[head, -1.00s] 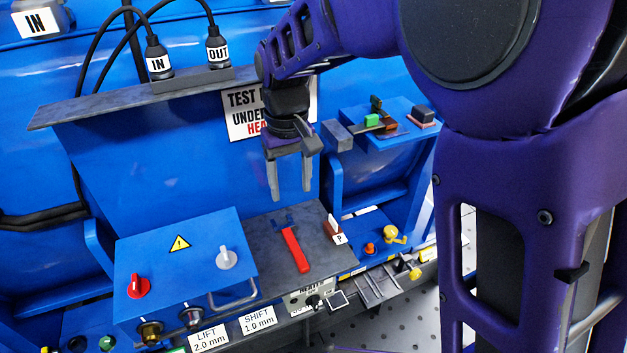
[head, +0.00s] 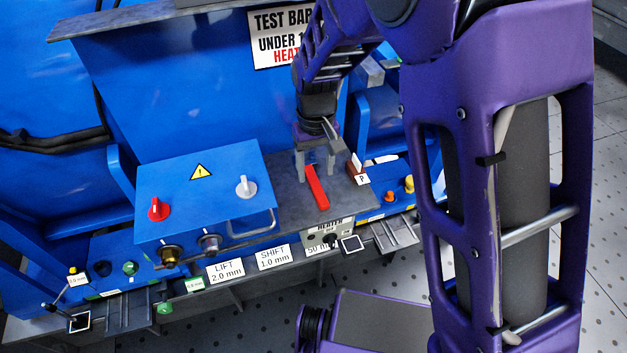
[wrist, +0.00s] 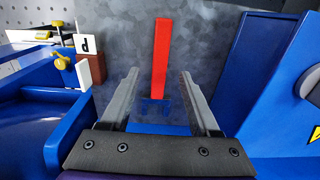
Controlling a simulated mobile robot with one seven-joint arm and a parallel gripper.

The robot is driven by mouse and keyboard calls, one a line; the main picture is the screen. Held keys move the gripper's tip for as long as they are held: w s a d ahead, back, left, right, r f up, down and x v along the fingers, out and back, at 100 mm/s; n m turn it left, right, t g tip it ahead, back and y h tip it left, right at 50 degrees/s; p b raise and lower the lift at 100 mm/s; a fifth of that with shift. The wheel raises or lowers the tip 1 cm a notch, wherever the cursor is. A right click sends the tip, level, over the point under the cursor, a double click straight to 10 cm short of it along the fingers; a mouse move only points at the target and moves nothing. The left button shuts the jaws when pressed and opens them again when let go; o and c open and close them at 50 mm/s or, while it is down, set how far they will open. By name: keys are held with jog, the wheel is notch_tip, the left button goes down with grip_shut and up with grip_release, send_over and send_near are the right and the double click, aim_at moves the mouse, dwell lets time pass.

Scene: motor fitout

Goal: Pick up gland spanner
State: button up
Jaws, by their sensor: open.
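The gland spanner has a red handle (head: 317,187) and lies on the grey ledge (head: 283,194) between the blue control box and a small block marked P. In the head view my gripper hides its blue head end. In the wrist view the red handle (wrist: 161,58) points away from me, and its blue head (wrist: 155,106) lies between the fingers. My gripper (head: 315,168) points down over the head end; in the wrist view it also shows (wrist: 157,85), open, with one finger on each side of the spanner and a gap to both.
The blue control box (head: 200,200) with red and grey knobs stands left of the spanner. The block marked P (head: 358,172) stands close on its right. A blue panel rises behind the ledge. Yellow and orange knobs (head: 390,192) lie farther right.

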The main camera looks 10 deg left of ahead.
aim_at(315, 183)
notch_tip(315, 183, down, 4)
jog(key=shift+r, duration=0.25)
grip_shut()
jog(key=shift+r, duration=0.1)
dwell(1.1)
